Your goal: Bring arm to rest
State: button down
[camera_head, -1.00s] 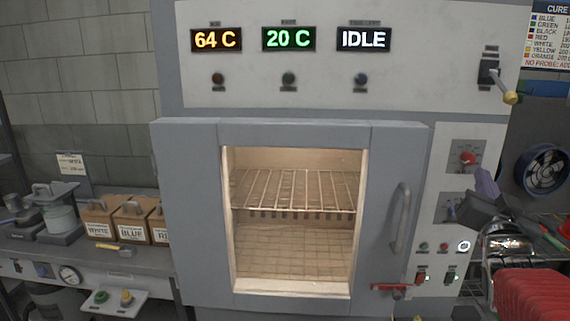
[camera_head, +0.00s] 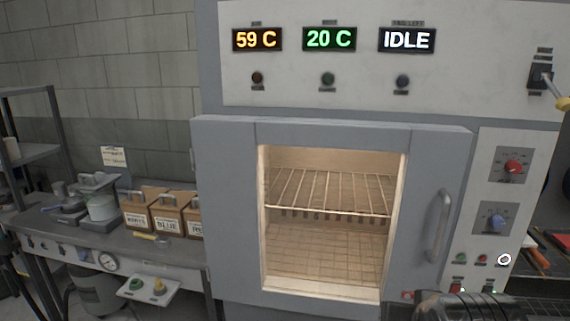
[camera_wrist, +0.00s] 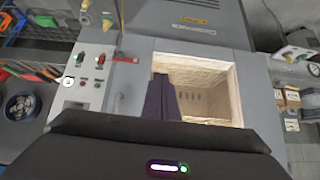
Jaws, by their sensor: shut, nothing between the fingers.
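My gripper (camera_wrist: 160,80) shows in the wrist view as dark purple fingers pressed together, empty, pointing towards the lit window of the oven. The fingers overlap the window's edge in that view and hold nothing. In the head view the fingers are not in view; a dark rounded part of my arm (camera_head: 470,307) shows at the bottom right, in front of the oven's lower right side.
A control panel (camera_head: 500,190) is at right. A bench (camera_head: 50,225) with labelled boxes (camera_head: 170,218) stands left.

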jog(key=s+a+f+n+g+y, duration=0.1)
jog(key=s+a+f+n+g, duration=0.1)
jog(key=s+a, duration=0.3)
jog(key=s+f, duration=0.1)
jog(key=s, duration=0.1)
jog(key=shift+s+a+f+g, duration=0.35)
jog(key=shift+s+f+g, duration=0.05)
